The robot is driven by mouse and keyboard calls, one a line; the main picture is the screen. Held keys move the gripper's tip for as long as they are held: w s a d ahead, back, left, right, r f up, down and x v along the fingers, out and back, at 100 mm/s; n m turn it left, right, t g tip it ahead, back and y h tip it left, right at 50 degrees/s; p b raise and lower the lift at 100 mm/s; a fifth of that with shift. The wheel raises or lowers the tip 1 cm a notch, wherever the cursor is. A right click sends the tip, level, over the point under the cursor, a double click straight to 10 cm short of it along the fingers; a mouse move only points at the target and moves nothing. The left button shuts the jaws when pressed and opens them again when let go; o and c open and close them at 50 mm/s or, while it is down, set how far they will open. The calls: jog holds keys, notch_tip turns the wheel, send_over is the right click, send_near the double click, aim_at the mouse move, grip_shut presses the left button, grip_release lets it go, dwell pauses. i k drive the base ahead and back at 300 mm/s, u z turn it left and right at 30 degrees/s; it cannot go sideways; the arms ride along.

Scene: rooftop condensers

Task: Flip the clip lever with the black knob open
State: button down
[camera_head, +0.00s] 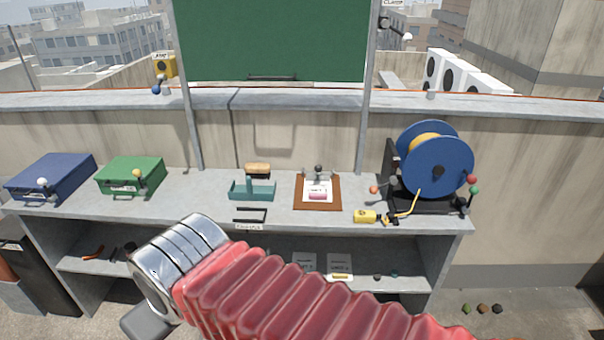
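A brown clipboard (300,203) lies on the grey bench, right of its middle, with white paper and a pink item on it. At its far edge is a small metal clip whose black knob (318,168) stands up at the middle. The clip is too small to tell its lever's exact angle. My arm, with a red bellows sleeve and a chrome end, crosses the foreground. A grey part of my gripper (148,318) shows at lower left, well apart from the clipboard. Its fingertips are not clearly visible.
Blue box (48,178) and green box (130,177) stand left on the bench (225,208). A teal holder (252,191) is left of the clipboard. A blue reel (436,160) and yellow tool (365,216) are right. A green board (270,40) stands behind.

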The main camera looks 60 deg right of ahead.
aim_at(318, 175)
jog(key=z, duration=0.35)
jog(key=i, duration=1.05)
jog(key=z, duration=0.6)
